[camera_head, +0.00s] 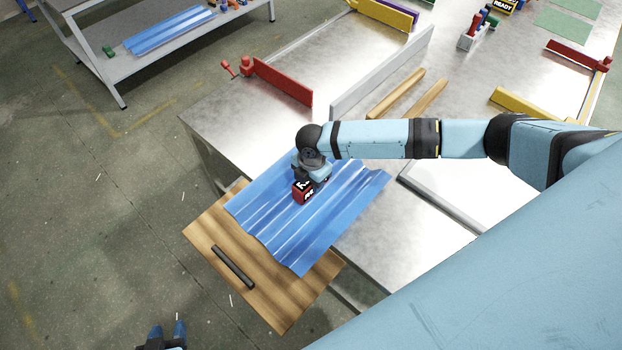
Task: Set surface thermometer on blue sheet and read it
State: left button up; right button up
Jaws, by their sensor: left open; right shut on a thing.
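The blue corrugated sheet (340,205) lies partly on the metal bench and partly over a wooden board at the bench's near corner. My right gripper (308,178) is above the middle of the sheet, pointing down. It is shut on a small red and black box with white marks, the surface thermometer (302,196). I cannot tell whether the thermometer touches the sheet, and its marks are too small to read. My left gripper (167,334) is open and empty at the bottom edge, over the floor and away from the sheet.
The wooden board (272,303) with a dark handle (233,267) juts out past the metal bench (235,120). A red fence with a clamp (284,82), a grey bar (383,72) and wooden strips (397,92) stand behind the sheet. A shelf (127,60) holds another blue sheet (170,29).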

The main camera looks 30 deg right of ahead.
jog(key=shift+f, duration=0.15)
jog(key=o, duration=1.2)
jog(key=shift+c, duration=0.2)
notch_tip(320, 180, up, 14)
jog(key=b, duration=0.1)
jog(key=shift+d, duration=0.15)
jog(key=shift+f, duration=0.15)
jog(key=s+a+f+m+t+y, duration=0.3)
jog(key=s+a+f+m, duration=0.1)
jog(key=a, duration=0.3)
jog(key=s+a+f+m+t+y, duration=0.3)
jog(key=a+f+m, duration=0.15)
jog(key=a, duration=0.35)
jog(key=s+d+f+m+t+h, duration=0.1)
jog(key=s+d+m, duration=0.2)
jog(key=s, duration=0.1)
jog(key=s+d+f+m+t+h, duration=0.1)
jog(key=s+d+m+t, duration=0.1)
jog(key=s+d+m, duration=0.1)
jog(key=s+d+f+m+t+h+p, duration=0.1)
jog(key=s+d+f+m+t, duration=0.1)
jog(key=s+d+m, duration=0.1)
jog(key=shift+s+d+f+m, duration=0.15)
jog(key=shift+s+m, duration=0.5)
jog(key=shift+s, duration=0.6)
